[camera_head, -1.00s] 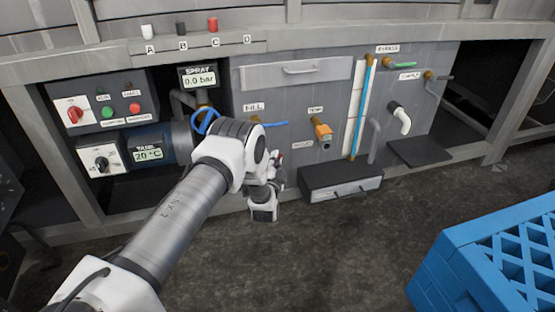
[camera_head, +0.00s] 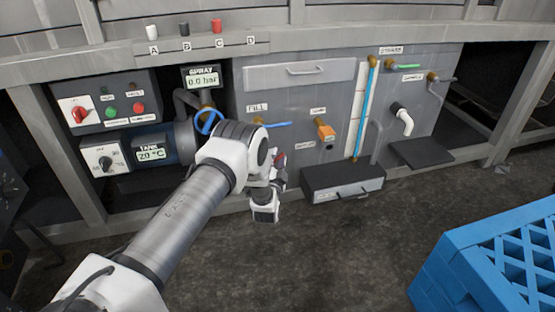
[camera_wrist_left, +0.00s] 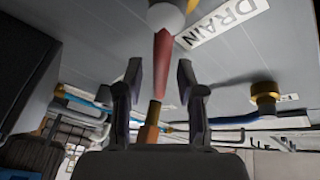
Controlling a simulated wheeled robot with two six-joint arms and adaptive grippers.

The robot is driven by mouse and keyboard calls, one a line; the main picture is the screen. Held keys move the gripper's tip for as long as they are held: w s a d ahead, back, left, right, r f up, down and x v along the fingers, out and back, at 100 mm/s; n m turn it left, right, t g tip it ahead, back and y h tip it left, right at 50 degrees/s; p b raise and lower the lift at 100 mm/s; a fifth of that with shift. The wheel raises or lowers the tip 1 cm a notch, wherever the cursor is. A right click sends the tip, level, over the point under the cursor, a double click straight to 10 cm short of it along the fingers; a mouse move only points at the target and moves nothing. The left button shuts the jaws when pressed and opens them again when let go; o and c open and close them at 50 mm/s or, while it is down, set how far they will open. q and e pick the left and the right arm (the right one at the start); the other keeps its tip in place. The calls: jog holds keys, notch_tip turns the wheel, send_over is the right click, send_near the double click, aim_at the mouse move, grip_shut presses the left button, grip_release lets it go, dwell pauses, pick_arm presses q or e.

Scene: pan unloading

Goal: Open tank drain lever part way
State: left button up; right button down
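The drain lever (camera_wrist_left: 162,66) is a red, tapering handle below a pale round fitting, beside a white label reading DRAIN (camera_wrist_left: 225,20) in the left wrist view. My left gripper (camera_wrist_left: 158,68) is open, with one finger on each side of the red handle. Gaps show between handle and fingers, so it is not gripped. In the head view, my left gripper (camera_head: 276,168) is at the panel's lower left, beside the dark drawer box; my own arm hides most of the drain fitting. My right gripper is not in view.
The dark box (camera_head: 340,180) with a handle stands low, right of my gripper. A blue FILL lever (camera_head: 275,124) is above it, and an orange valve (camera_head: 325,131) farther right. A blue crate (camera_head: 455,250) stands at lower right. The floor between is clear.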

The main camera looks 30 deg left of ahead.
pick_arm(q)
jog(key=shift+s, duration=0.1)
jog(key=v, duration=1.2)
